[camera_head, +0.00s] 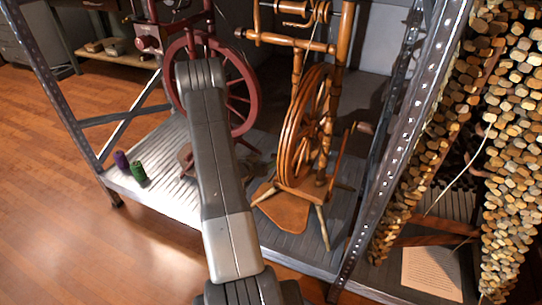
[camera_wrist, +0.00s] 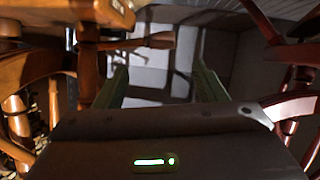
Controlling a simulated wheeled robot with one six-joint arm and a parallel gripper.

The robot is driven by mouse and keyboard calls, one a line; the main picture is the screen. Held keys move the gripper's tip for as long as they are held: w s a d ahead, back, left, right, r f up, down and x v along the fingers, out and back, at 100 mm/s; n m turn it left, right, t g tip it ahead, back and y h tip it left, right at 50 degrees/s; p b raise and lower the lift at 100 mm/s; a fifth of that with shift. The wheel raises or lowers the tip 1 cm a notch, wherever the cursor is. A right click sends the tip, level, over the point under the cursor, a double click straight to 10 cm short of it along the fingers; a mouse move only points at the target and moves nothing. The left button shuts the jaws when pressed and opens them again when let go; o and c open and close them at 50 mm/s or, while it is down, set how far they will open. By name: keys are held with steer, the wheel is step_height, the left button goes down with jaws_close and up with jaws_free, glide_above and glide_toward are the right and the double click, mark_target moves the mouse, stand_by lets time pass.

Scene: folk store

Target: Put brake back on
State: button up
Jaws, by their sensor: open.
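A light orange wooden spinning wheel (camera_head: 305,125) and a dark red one (camera_head: 238,88) stand side by side on a metal shelf. In the wrist view the orange wheel's frame (camera_wrist: 88,60) is at the left and the red wheel (camera_wrist: 292,105) at the right. A wooden turned peg (camera_wrist: 150,41) sticks out rightward from the orange frame. My gripper (camera_wrist: 162,70) is open, its two green-grey fingers apart with nothing visibly between them. The peg appears beyond the fingertips, towards the left one. The gripper is hidden in the head view. I cannot identify the brake for certain.
The grey shelf (camera_head: 165,200) has perforated metal uprights (camera_head: 385,150) at both sides. Purple and green spools (camera_head: 138,172) stand at its front left. Strings of wooden pieces (camera_head: 515,100) hang at the right. The wooden floor (camera_head: 60,220) at the left is clear.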

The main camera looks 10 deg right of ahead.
mark_target(275, 155)
steer(key=shift+v, duration=1.75)
steer(key=b+x, duration=0.3)
steer(key=x, duration=1.1)
steer(key=shift+a+r, duration=0.1)
steer(key=shift+r, duration=0.15)
